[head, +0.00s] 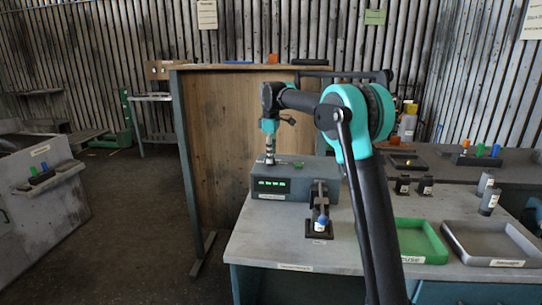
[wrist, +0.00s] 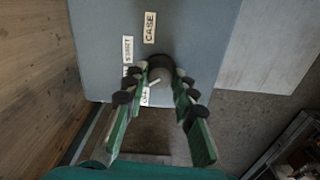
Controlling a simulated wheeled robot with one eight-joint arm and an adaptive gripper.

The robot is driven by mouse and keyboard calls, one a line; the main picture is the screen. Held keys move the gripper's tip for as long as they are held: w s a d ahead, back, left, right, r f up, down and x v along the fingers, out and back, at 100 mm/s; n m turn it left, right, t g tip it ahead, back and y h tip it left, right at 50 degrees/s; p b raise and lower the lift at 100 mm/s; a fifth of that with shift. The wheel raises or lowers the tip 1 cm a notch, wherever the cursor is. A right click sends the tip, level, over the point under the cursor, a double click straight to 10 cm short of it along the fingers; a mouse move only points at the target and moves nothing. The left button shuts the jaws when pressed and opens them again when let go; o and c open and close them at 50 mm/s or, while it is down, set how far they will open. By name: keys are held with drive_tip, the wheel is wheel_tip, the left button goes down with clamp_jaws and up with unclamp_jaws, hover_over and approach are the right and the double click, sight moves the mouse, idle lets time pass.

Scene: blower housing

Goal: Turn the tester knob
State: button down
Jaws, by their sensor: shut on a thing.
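The tester (head: 258,195) is a grey box with a lit green display, standing on the workbench. In the wrist view its top face (wrist: 195,30) is blue-grey and carries small white labels, among them "START" and "CASE". The tester knob (wrist: 160,67) is dark and round, near the edge of that face. My gripper (wrist: 162,78) has its green fingers with dark pads on either side of the knob and is shut on it. In the head view my gripper (head: 270,158) points straight down onto the tester's top; the knob is hard to make out there.
A green tray (head: 425,258) and a grey tray (head: 455,240) lie further right. A wooden panel (head: 235,130) rises behind the tester. Open floor (head: 130,220) is at left.

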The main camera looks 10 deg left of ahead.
drive_tip(key=m, duration=0.5)
drive_tip(key=shift+m, duration=0.3)
drive_tip(key=m, duration=0.5)
drive_tip(key=shift+m, duration=0.3)
drive_tip(key=m, duration=0.5)
drive_tip(key=shift+m, duration=2.5)
drive_tip(key=c, duration=1.2)
unclamp_jaws()
drive_tip(key=shift+r, duration=0.15)
wheel_tip(320, 180, up, 12)
drive_tip(key=shift+f, duration=0.1)
